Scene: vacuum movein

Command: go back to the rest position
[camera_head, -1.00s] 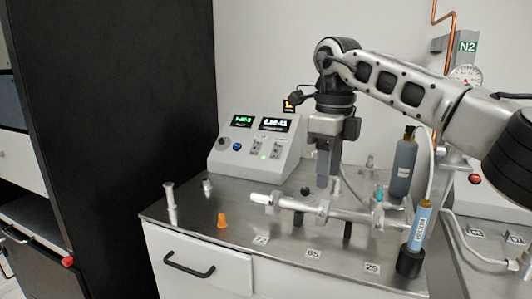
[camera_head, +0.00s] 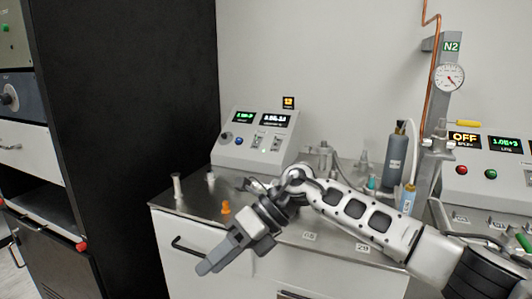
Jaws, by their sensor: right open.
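My right gripper (camera_head: 214,262) is in the lower middle of the head view, in front of the bench. It points down and to the left, in front of the drawer face. It is open and I see nothing between its fingers. My right arm comes in from the lower right and hides much of the metal manifold on the bench. My left gripper is not in view.
The steel bench (camera_head: 188,205) carries a control box (camera_head: 255,138) with two displays, an orange cone (camera_head: 225,208), small metal fittings (camera_head: 177,185) and a grey cylinder (camera_head: 396,155). A black cabinet (camera_head: 160,110) stands left. A gauge (camera_head: 449,77) is at right.

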